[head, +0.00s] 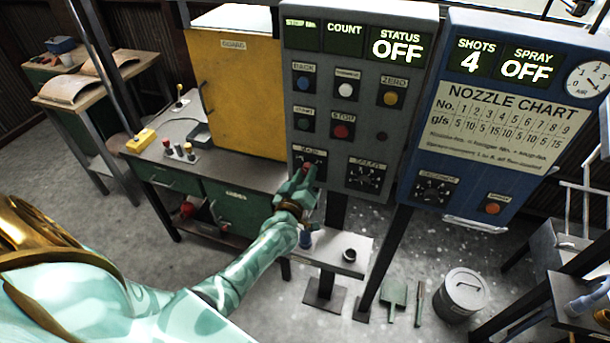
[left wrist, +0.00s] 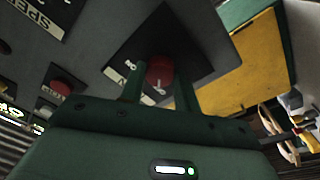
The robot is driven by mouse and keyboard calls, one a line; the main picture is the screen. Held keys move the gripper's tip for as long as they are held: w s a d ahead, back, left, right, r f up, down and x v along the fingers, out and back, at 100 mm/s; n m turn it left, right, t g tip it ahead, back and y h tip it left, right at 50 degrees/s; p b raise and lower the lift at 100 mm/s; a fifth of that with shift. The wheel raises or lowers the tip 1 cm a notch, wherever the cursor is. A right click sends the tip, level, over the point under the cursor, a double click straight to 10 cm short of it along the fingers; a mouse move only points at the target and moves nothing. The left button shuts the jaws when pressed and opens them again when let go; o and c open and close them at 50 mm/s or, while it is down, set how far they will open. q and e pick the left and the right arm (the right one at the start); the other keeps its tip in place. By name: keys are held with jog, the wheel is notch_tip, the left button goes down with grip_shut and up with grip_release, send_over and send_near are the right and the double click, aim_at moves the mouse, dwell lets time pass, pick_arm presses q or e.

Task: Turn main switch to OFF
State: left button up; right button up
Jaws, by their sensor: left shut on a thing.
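The main switch (left wrist: 160,72) is a red knob on a black plate, low on the left of the grey control panel (head: 353,128). In the head view my left gripper (head: 305,172) covers much of its plate. In the left wrist view the two fingers stand on either side of the red knob, and the gripper (left wrist: 161,85) is shut on it. The panel's status display (head: 397,48) reads OFF. Lettering on the switch plate is partly hidden by the fingers, so the knob's setting cannot be read. My right gripper is not in view.
A speed dial (head: 367,175) sits right of the switch, with a red stop button (head: 342,131) above. A blue nozzle panel (head: 490,120) stands to the right. A yellow cabinet (head: 238,95) stands left on a workbench. A small shelf (head: 335,258) is below the panel.

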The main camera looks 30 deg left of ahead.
pick_arm(q)
jog(key=o, duration=1)
jog(key=shift+c, duration=0.2)
jog(key=v, duration=1.6)
jog(key=shift+s+p, duration=0.2)
jog(key=shift+p, duration=0.2)
jog(key=shift+f, duration=0.2)
